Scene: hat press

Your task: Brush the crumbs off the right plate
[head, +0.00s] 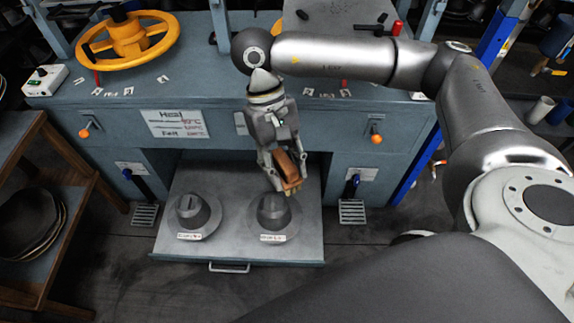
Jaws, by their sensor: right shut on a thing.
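My right gripper (284,185) is shut on a brush (287,167) with a brown wooden body and a paler lower end. The brush is at the right plate (272,221), a dark hat-shaped form with a label at its front. The brush's lower end overlaps the plate's upper right part; I cannot tell whether they touch. The left plate (193,212), a similar form, sits beside it on the same grey tray (235,248). Crumbs are too small to make out. My left gripper is not in view.
The blue-grey press body (340,140) stands behind the tray, with a yellow handwheel (128,37) on top and orange knobs (376,139) on its front. A wooden shelf (62,160) stands at the left. Foot pedals (352,210) flank the tray. The floor in front is clear.

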